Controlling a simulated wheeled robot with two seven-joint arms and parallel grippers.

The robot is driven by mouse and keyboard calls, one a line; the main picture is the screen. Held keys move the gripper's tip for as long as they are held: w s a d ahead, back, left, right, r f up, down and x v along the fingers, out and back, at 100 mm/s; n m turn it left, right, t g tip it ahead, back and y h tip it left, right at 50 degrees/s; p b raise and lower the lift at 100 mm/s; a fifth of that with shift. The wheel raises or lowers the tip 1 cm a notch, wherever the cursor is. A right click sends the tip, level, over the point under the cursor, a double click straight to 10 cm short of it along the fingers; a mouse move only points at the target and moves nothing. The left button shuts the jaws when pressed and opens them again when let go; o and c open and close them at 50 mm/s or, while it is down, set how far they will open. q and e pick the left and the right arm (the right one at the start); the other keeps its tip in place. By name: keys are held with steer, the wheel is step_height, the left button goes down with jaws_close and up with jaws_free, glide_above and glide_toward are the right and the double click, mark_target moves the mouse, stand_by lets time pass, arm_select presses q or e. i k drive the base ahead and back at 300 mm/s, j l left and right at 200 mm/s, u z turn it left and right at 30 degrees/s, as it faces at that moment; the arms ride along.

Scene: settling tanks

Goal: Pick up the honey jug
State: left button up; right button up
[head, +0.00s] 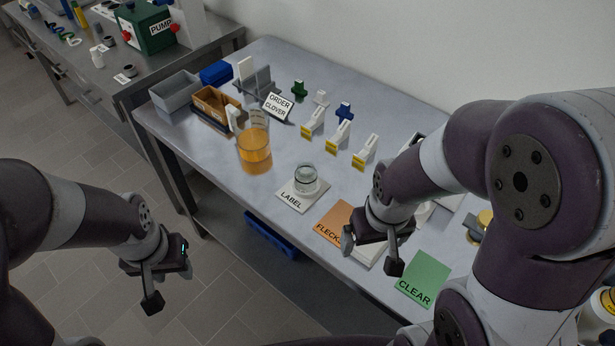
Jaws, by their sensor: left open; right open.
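The honey jug (254,152) is a clear jug with amber honey in its lower part and a pale handle on its left side. It stands upright on the grey table, left of the middle. My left gripper (168,286) is open and empty, off the table's front edge, below and left of the jug. My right gripper (372,254) is open and hangs over the table's front part near the orange card, right of the jug. Neither gripper touches the jug.
A glass jar (306,178) stands on the LABEL card (292,197), right of the jug. A wooden box (213,104) and a grey bin (174,92) are behind left. The ORDER CLOVER sign (278,106) stands behind it. An orange card (333,222) and green CLEAR card (424,279) lie right.

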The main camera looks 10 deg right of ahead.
mark_target(250, 124)
steer(key=i+j+z, duration=0.2)
steer(key=z, duration=0.2)
steer(key=i+j+z, duration=0.1)
steer(key=j+z, duration=0.25)
steer(key=i+j+z, duration=0.1)
steer(key=j+z, duration=0.65)
steer(key=i+j, duration=0.05)
steer(key=j, duration=0.05)
